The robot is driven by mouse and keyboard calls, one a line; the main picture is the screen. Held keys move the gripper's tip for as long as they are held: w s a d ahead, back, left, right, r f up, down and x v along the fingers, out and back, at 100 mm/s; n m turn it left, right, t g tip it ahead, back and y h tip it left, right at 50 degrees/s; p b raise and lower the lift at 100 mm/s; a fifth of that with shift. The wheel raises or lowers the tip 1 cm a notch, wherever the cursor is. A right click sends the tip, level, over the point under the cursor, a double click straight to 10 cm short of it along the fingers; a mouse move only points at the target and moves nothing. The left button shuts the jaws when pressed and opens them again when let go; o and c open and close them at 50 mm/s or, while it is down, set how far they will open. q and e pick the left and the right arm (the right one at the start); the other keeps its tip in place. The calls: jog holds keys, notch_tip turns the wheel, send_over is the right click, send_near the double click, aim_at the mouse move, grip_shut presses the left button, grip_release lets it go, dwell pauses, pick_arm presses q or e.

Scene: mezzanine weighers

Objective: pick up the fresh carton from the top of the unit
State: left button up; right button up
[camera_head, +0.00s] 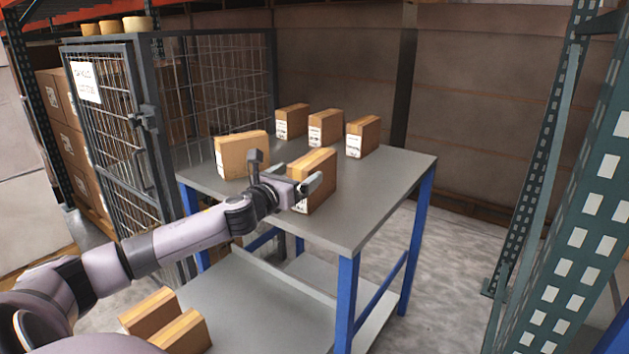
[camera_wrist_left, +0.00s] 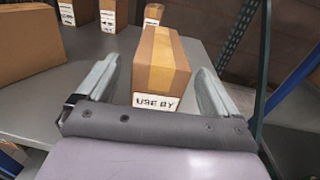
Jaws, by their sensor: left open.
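Several brown cartons with white labels stand on the grey top of the blue-legged unit (camera_head: 385,185). My left gripper (camera_head: 284,172) is open at the front of this top, with the front carton (camera_head: 319,167) just beyond it. In the left wrist view this carton (camera_wrist_left: 160,68) stands upright between the open fingers of my left gripper (camera_wrist_left: 152,88), its "USE BY" label facing me. The fingers look apart from its sides. Which carton is fresh cannot be read from the labels. My right gripper is not in view.
Another carton (camera_head: 240,153) stands left of the gripper, and three cartons, one of them the middle one (camera_head: 325,127), stand behind. More cartons (camera_head: 185,332) are low at front left. A mesh cage (camera_head: 120,130) is left; a green rack upright (camera_head: 590,200) is right.

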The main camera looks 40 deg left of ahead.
aim_at(308, 165)
pick_arm(q)
jog(key=shift+x, duration=2.8)
jog(key=shift+c, duration=0.3)
jog(key=c, duration=1)
jog(key=shift+r, duration=0.2)
jog(key=c, duration=0.4)
jog(key=shift+o, duration=0.2)
